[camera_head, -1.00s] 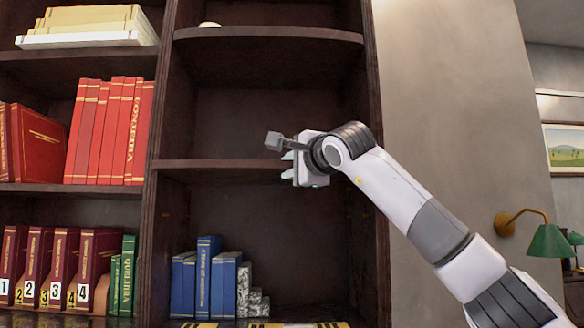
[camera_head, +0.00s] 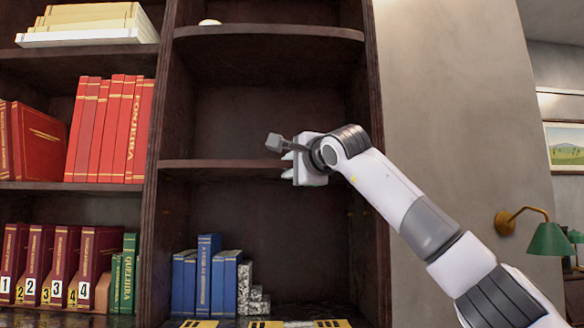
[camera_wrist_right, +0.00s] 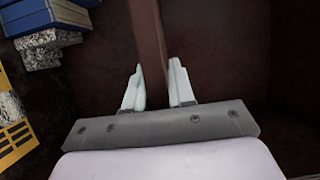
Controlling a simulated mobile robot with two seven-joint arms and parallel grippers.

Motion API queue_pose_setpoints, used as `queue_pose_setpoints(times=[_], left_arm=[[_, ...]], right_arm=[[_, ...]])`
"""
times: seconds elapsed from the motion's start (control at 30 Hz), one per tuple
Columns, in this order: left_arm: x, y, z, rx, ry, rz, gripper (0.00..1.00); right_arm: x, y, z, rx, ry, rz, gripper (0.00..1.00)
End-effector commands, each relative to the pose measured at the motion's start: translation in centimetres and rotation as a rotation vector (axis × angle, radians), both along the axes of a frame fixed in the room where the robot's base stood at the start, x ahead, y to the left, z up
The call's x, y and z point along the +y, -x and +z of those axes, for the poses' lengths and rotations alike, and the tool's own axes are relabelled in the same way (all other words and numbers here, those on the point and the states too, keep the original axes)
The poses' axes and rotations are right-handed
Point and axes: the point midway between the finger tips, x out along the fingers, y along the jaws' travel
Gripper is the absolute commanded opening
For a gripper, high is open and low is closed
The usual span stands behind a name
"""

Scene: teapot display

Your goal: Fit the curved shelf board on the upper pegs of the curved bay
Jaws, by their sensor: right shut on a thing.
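The curved shelf board (camera_head: 215,164) is dark brown and lies roughly level across the middle of the curved bay (camera_head: 176,100). My right gripper (camera_head: 291,165) is shut on its front edge, toward the right side of the bay. In the right wrist view the board (camera_wrist_right: 149,45) shows edge-on as a brown strip running between the two pale fingers (camera_wrist_right: 156,88). The board's right end is hidden behind my gripper and arm in the head view. I cannot make out the pegs or tell whether the board rests on them. My left gripper is not in view.
A fixed curved shelf (camera_head: 265,32) is above the board. Blue books (camera_head: 208,275) and a speckled grey stepped block (camera_head: 252,290) stand below it, with clear space to their right. A green wall lamp (camera_head: 548,240) is at right.

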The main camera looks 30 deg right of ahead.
Motion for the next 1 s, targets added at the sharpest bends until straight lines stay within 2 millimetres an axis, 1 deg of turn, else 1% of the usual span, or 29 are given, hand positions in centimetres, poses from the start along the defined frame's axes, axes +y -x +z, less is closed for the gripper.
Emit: queue_pose_setpoints(times=[0.03,0.93,0.97,1.0], left_arm=[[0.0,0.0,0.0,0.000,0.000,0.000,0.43],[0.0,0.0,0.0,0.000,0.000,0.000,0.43],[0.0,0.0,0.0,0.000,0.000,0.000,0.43],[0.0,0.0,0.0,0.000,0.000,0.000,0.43]], right_arm=[[0.1,0.1,0.5,-0.013,0.001,0.004,0.00],[-1.0,-1.5,0.5,-0.014,0.001,0.002,0.00],[-1.0,-1.5,0.5,-0.014,0.001,0.003,0.33],[-1.0,-1.5,0.5,-0.013,0.002,0.003,0.46]])
